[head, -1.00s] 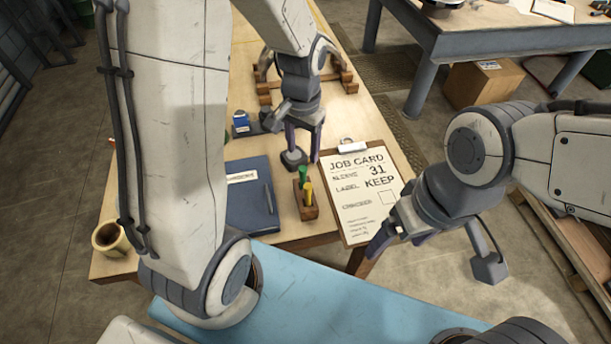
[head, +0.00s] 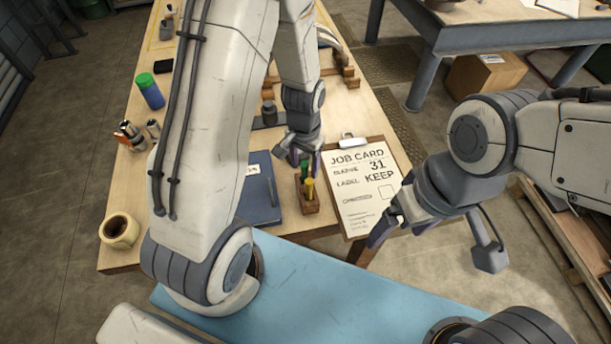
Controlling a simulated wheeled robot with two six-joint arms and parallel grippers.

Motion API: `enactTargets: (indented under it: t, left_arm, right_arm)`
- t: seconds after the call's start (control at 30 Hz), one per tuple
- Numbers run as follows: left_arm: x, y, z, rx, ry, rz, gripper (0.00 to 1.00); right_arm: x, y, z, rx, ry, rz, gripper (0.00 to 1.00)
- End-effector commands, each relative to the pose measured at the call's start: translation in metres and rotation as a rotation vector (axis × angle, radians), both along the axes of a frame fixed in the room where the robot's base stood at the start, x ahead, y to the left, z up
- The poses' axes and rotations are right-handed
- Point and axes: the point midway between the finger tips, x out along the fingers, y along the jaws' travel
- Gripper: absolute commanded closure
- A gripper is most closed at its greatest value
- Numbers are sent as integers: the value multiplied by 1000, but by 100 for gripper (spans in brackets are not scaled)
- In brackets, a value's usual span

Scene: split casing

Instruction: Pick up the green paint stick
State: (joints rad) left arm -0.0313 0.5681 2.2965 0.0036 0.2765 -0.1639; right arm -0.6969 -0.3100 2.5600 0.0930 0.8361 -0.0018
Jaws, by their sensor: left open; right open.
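The green paint stick (head: 304,171) stands upright in a small wooden holder (head: 309,207), behind a yellow stick (head: 309,189). My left gripper (head: 304,162) is open, pointing down, with its fingers at the top of the green stick, one on each side in the picture. I cannot tell whether they touch it. My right gripper (head: 434,245) is open and empty, in front of the table's right edge near the clipboard.
A job card clipboard (head: 363,190) lies right of the holder, and a blue notebook (head: 260,200) lies left of it, partly behind my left arm.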

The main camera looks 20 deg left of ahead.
Motion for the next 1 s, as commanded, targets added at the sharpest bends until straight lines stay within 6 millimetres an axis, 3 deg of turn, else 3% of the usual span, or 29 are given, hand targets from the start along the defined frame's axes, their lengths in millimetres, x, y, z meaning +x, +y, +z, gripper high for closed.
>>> enactTargets:
  t: [0.03,0.17,0.2,0.67,1.0]
  left_arm:
    - [0,0,0,0,0,0,44]
    - [0,0,0,0,0,0,93]
    - [0,0,0,0,0,0,100]
    - [1,0,8,0,-2,0,100]
    - [1,0,48,0,-6,0,100]
  right_arm:
    - [0,0,0,0,0,0,13]
    - [0,0,0,0,0,0,13]
    - [0,0,0,0,0,0,13]
    - [0,0,-2,0,0,0,13]
    - [0,0,-10,0,0,-2,13]
